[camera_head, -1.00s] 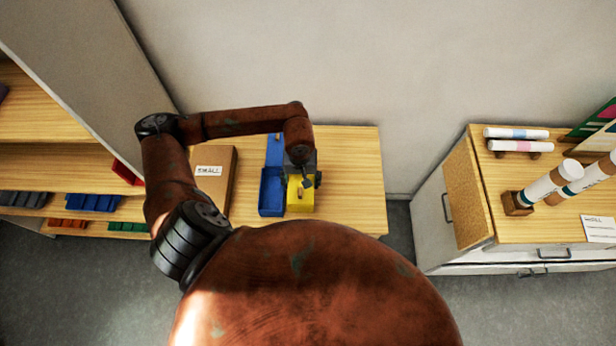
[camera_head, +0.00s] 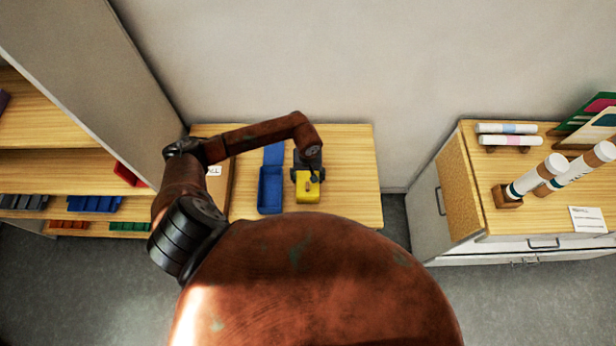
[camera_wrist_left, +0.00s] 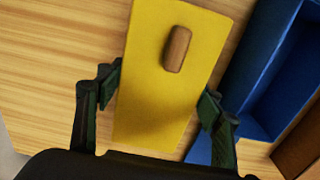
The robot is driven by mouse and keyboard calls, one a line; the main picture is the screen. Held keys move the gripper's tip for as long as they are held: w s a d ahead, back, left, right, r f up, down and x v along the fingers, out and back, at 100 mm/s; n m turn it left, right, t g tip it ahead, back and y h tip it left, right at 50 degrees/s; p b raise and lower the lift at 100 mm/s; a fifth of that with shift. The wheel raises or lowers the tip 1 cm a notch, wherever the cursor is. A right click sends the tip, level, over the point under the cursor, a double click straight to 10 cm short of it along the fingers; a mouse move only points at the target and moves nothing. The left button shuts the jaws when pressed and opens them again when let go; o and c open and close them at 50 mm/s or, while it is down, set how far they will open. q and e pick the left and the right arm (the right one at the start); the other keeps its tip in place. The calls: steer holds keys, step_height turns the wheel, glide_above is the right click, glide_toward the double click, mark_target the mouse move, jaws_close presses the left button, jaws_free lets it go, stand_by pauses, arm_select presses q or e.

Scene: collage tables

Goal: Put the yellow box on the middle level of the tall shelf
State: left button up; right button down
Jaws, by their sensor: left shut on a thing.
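The yellow box (camera_head: 308,191) shows in the head view at my left gripper (camera_head: 308,172), over the right part of the low wooden table. In the left wrist view the yellow box (camera_wrist_left: 150,110) has a brown wooden knob on its face. The fingers of my left gripper (camera_wrist_left: 158,102) are shut on its two sides. I cannot tell how high it is above the table. The tall shelf (camera_head: 70,170) stands at the left with several wooden levels, and part of it is behind my left arm. My right gripper is not in view.
An open blue box (camera_head: 270,192) lies on the table (camera_head: 352,180), left of the yellow box. A brown box with a label (camera_head: 214,171) is partly behind my arm. A cabinet (camera_head: 460,195) with rolled tubes stands at the right. The table's right part is bare.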

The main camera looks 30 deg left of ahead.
arm_select(q)
steer(key=shift+f, duration=0.15)
steer(key=o, duration=1.2)
